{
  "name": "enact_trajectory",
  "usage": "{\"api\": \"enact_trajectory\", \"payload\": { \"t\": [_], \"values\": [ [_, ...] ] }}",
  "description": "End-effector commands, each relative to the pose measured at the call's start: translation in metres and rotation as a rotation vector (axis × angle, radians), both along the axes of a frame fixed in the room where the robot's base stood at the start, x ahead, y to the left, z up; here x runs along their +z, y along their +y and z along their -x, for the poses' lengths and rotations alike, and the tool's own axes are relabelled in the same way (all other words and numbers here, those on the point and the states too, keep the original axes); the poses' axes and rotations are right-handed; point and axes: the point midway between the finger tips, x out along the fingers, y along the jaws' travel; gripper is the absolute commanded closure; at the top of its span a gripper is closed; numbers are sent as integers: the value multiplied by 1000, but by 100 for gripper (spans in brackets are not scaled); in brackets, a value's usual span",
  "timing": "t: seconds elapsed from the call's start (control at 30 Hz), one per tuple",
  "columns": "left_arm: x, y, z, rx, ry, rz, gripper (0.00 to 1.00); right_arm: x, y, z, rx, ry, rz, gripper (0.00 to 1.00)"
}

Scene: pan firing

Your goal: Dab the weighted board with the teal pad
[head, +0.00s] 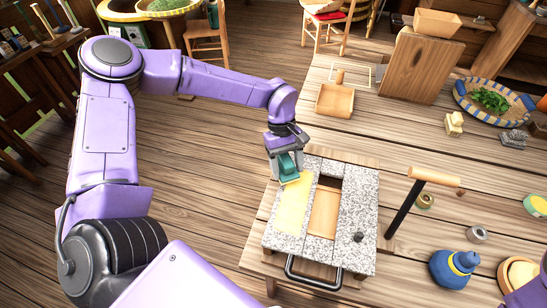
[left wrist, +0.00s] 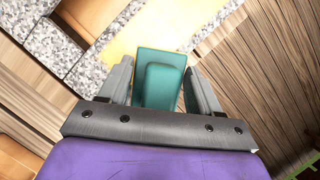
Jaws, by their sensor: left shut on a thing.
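The teal pad (head: 289,166) is held in my left gripper (head: 284,153), which points down at the far left corner of a speckled stone-topped board (head: 357,205). The board has a pale yellow panel (head: 292,208) on its left, a wooden recess (head: 324,212) in the middle and a black handle at its near edge. In the left wrist view the fingers (left wrist: 160,88) flank the teal pad (left wrist: 160,60), which overlaps the yellow panel (left wrist: 135,30) near its edge. I cannot tell whether the pad touches the panel. My right gripper is not in view.
A wooden scoop-like tray (head: 335,99), an upright wooden block (head: 417,66) and a basket of greens (head: 492,100) stand behind.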

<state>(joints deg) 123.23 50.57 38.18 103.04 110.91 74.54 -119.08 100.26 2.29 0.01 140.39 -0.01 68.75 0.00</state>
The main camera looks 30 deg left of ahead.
Motion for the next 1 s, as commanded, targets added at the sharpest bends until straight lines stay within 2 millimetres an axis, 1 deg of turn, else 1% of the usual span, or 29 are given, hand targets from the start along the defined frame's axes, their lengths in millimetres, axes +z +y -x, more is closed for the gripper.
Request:
{"api": "enact_trajectory", "payload": {
  "t": [0.03,0.3,0.5,0.7,1.0],
  "values": [
    [9,0,0,0,-1,1,61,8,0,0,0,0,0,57],
    [34,1,0,2,-3,1,61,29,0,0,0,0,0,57],
    [47,0,0,2,-2,1,61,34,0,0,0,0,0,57],
    [53,0,0,2,-1,1,61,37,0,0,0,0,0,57],
    [53,0,0,2,-1,1,61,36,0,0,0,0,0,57]
  ]
}}
